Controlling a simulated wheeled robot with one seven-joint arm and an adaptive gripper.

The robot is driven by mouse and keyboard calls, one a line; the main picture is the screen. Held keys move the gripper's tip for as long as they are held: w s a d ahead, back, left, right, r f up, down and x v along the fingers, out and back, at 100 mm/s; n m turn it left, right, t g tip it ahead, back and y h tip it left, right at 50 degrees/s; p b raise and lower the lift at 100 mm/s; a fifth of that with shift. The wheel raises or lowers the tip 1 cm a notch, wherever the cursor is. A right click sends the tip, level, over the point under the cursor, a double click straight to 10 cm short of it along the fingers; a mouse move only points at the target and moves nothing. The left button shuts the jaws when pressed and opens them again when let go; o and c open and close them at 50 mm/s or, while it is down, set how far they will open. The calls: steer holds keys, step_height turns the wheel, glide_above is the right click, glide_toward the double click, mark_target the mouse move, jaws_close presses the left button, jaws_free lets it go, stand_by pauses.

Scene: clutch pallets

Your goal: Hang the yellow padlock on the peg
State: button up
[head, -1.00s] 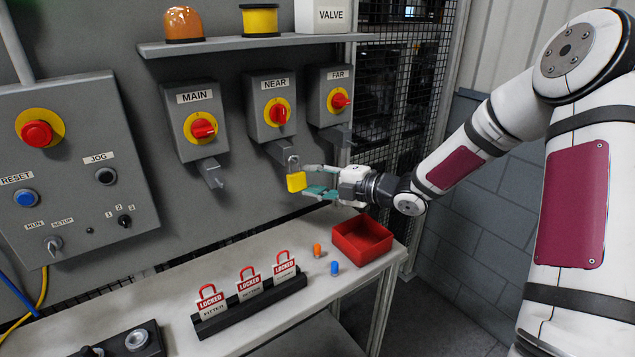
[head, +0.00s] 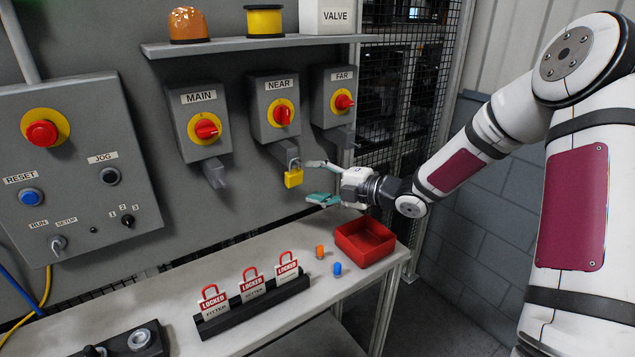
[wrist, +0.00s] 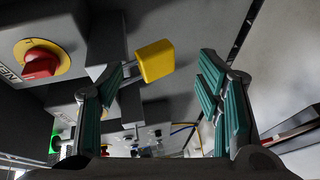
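The yellow padlock (head: 293,179) hangs body down, with its shackle at the end of the grey peg (head: 279,152) under the NEAR switch box. The shackle looks to be around the peg, though the contact is small to see. My gripper (head: 317,180) is just right of the padlock, its teal-padded fingers spread and apart from it. In the wrist view, the open gripper (wrist: 160,70) shows a wide gap. The padlock (wrist: 155,62) shows beyond the fingertips, nearer the left finger, which partly hides the peg side.
Similar pegs stand under the MAIN (head: 214,174) and FAR (head: 341,137) boxes. Below, the bench holds a red bin (head: 365,243), an orange plug (head: 319,251), a blue plug (head: 337,268) and a black rack (head: 255,306) of red lockout tags.

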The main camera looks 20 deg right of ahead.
steer(key=v, duration=1.2)
steer(key=s+d+r+m+g+h, duration=0.25)
steer(key=s+r+m+h, duration=0.25)
steer(key=r+m+h, duration=0.7)
steer(key=s+a+m+g, duration=0.1)
steer(key=s+a+m, duration=0.2)
steer(key=s, duration=0.5)
steer(key=s+a+f+m+g+y, duration=0.1)
steer(key=s+a+m, duration=0.2)
steer(key=s+m, duration=0.2)
steer(key=s+a+m+g, duration=0.2)
steer(key=s+a+m, duration=0.2)
steer(key=s, duration=0.6)
steer(key=shift+s+f+m+y, duration=0.3)
steer(key=shift+s+f+m, duration=0.1)
steer(key=shift+m, duration=0.1)
